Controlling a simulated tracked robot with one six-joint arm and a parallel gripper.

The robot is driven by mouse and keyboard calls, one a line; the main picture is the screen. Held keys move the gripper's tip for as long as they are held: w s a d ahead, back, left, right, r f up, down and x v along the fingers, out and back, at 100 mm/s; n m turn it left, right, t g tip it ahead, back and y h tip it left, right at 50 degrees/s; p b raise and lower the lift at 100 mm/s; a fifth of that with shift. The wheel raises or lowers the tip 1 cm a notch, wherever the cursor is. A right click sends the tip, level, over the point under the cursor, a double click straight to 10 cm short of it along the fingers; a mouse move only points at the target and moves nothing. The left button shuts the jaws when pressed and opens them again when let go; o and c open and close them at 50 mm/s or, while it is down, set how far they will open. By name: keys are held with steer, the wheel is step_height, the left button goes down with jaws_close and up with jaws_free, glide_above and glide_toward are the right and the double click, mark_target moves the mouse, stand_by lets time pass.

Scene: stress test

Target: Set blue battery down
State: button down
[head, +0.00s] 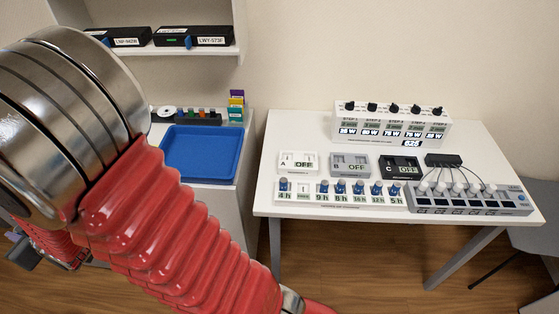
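Several small batteries with dark blue tops (340,186) stand upright in a white rack (340,206) along the table's front edge. Their slots carry hour labels such as 4h, 9h, 8h and 5h. The second slot from the left (303,187) shows no blue top. A dark grey part at the lower left, beyond my red arm, looks like my gripper (27,252). It is small and partly hidden, far left of the rack. Its fingers and anything between them cannot be made out.
The white table (480,155) also holds three boxes reading OFF (350,165), a dial panel (390,125) and a grey unit with wired knobs (470,200). A blue tray (200,153) lies on the left cabinet. A shelf (190,50) hangs above. My arm covers the left foreground.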

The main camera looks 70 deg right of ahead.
steer(key=s+d+m+g+h, duration=0.2)
steer(key=s+d+m+h, duration=0.25)
steer(key=d, duration=0.85)
steer(key=s+d+m+g+h, duration=0.25)
steer(key=s+d, duration=0.25)
steer(key=d, duration=0.7)
steer(key=s+d+m+g+h, duration=0.1)
steer(key=s+d+m+h, duration=0.3)
steer(key=d, duration=0.9)
steer(key=s+d+m+g+h, duration=0.3)
steer(key=s+d+m+g, duration=0.25)
steer(key=s+d, duration=0.75)
steer(key=s+d+m+g, duration=0.1)
steer(key=s+g, duration=0.3)
steer(key=s, duration=0.7)
steer(key=s+d+f+m+g+y, duration=0.1)
steer(key=s+m+g, duration=0.3)
steer(key=s, duration=0.8)
steer(key=shift+d+f+m, duration=0.15)
steer(key=shift+d+m, duration=0.2)
steer(key=shift+d, duration=0.4)
steer(key=shift+f, duration=0.1)
steer(key=shift+f, duration=2.8)
